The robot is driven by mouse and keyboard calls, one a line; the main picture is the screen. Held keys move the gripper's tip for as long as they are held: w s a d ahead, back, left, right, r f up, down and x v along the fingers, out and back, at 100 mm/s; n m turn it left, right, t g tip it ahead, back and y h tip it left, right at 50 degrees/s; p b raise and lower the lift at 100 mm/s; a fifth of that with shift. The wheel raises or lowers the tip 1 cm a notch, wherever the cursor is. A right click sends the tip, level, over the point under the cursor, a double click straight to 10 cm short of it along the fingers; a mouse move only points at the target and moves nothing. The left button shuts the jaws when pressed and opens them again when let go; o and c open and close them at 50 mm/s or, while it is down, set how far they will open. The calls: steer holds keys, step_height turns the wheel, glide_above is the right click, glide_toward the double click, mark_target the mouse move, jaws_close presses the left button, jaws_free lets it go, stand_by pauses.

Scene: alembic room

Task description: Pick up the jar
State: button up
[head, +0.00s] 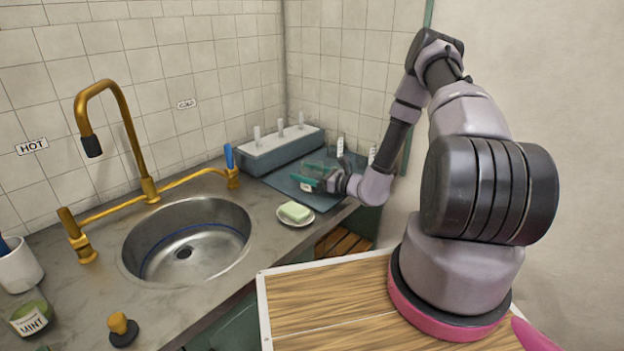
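A small jar (33,318) with a green top and a white label reading "MINT" stands at the lower left of the counter, in front of the white cup. My gripper (308,178) is at the far end of the counter, above the dark mat and far to the right of this jar. Its two teal fingers look apart, with nothing clearly held between them. A small white patch shows by the fingertips, too small to make out.
The steel sink (186,242) and gold faucet (108,95) lie between jar and gripper. A soap dish (295,219) with green soap sits near the gripper. A grey rack (275,148) with white pegs stands behind. A yellow-knobbed stopper (122,328) is right of the jar.

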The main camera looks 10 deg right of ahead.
steer(key=shift+c, duration=0.9)
step_height(320, 180, up, 9)
steer(key=w+d+m+t+h, duration=0.3)
steer(key=d+m+t+h, duration=0.2)
steer(key=d+m+h, duration=0.4)
steer(key=d+h, duration=0.1)
steer(key=h, duration=0.3)
steer(key=shift+d+t, duration=0.4)
